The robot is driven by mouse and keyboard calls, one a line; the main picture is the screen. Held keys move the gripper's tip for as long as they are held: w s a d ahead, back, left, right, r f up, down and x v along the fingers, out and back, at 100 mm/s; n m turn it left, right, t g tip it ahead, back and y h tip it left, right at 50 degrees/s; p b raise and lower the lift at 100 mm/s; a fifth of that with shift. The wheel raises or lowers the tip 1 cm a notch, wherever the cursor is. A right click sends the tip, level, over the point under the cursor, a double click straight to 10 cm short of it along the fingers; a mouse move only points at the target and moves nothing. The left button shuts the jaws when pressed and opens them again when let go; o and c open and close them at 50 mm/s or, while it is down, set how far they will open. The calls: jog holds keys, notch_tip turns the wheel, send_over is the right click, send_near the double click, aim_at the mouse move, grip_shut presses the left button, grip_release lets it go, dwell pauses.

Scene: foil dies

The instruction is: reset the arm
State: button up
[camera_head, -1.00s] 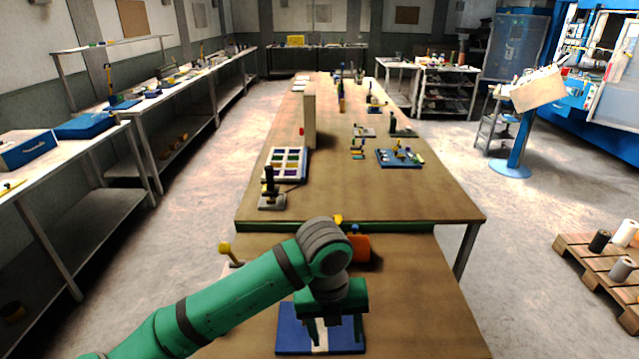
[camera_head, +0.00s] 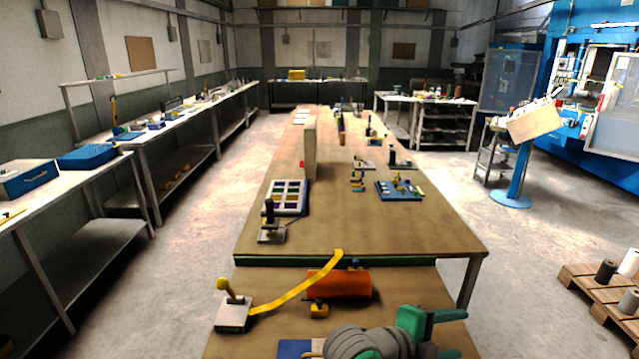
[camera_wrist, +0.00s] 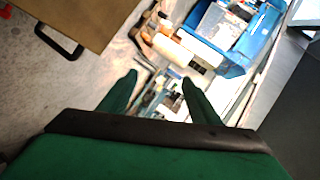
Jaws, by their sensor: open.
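My gripper (camera_wrist: 158,80) is open in the wrist view, with two green fingers apart and nothing between them. In the head view my green and grey arm shows at the bottom, right of the middle, over the near table (camera_head: 235,345). A blue plate (camera_head: 293,349) lies on that table, largely hidden by my arm and the frame edge. Beyond the fingers, the wrist view shows a blue bin (camera_wrist: 237,42) and loose items on a pale surface.
On the near table stand a yellow-knobbed press (camera_head: 232,312), a yellow strip (camera_head: 300,288), an orange roll (camera_head: 340,284) and a small yellow block (camera_head: 319,309). The long table (camera_head: 350,225) behind holds several tools and trays. A pallet with rolls (camera_head: 590,290) stands at right.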

jog(key=s+a+f+n+t+y, duration=0.4)
jog(key=s+a+f+n+t, duration=0.25)
jog(key=n, duration=0.65)
jog(key=s+a+f+n+t+y, duration=0.45)
jog(key=a+f+n, duration=0.25)
jog(key=f+n, duration=0.4)
jog(key=s+a+f+n+y, duration=0.1)
jog(key=s+a, duration=0.3)
jog(key=s, duration=0.3)
jog(key=s+a+f+n+y, duration=0.1)
jog(key=s+a, duration=0.3)
jog(key=s, duration=0.4)
jog(key=s+a+f+n+g+y, duration=0.1)
jog(key=s+a+y, duration=0.1)
jog(key=s+a, duration=0.3)
jog(key=s, duration=0.3)
jog(key=shift+s+f, duration=0.25)
